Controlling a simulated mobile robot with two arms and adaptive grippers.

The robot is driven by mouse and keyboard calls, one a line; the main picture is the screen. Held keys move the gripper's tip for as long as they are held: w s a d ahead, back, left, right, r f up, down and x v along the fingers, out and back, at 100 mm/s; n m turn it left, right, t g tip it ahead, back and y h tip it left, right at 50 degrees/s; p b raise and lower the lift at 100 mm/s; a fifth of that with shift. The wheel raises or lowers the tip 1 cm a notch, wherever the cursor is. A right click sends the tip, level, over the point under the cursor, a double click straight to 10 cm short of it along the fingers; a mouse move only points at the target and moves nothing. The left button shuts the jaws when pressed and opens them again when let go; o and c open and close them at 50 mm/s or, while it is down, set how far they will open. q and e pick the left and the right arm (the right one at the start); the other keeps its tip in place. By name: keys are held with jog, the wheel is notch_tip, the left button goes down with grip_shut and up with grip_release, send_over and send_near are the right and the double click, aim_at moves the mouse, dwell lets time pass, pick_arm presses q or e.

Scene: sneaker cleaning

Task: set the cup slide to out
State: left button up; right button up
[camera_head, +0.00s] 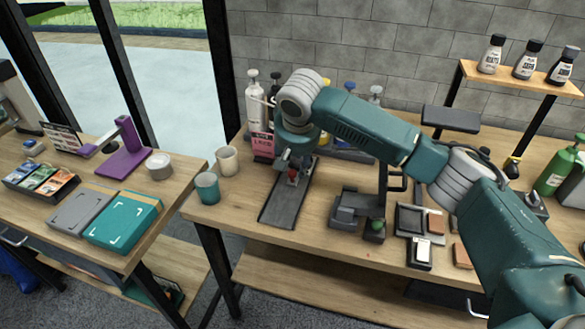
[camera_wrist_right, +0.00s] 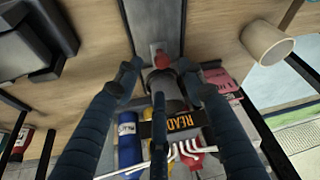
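The cup slide is a long dark track (camera_head: 285,205) lying on the middle table, with a small carriage and red knob (camera_head: 293,177) near its far end. In the right wrist view, the dark track (camera_wrist_right: 154,20) runs away from the red knob (camera_wrist_right: 162,60). My right gripper (camera_head: 297,164) is over the far end of the track and partly hides the carriage. My left gripper is not in view.
A teal cup (camera_head: 207,188) and a cream cup (camera_head: 227,161) stand left of the track. A pink box (camera_head: 263,146) and several bottles stand behind it. A dark grey device (camera_head: 350,208) stands to the right. The track's near part is bare.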

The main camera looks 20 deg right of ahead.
aim_at(292, 173)
jog(key=x, duration=0.4)
jog(key=shift+w, duration=0.2)
jog(key=shift+x, duration=1.2)
jog(key=shift+w, duration=0.1)
jog(key=shift+c, duration=1)
jog(key=c, duration=0.4)
grip_shut()
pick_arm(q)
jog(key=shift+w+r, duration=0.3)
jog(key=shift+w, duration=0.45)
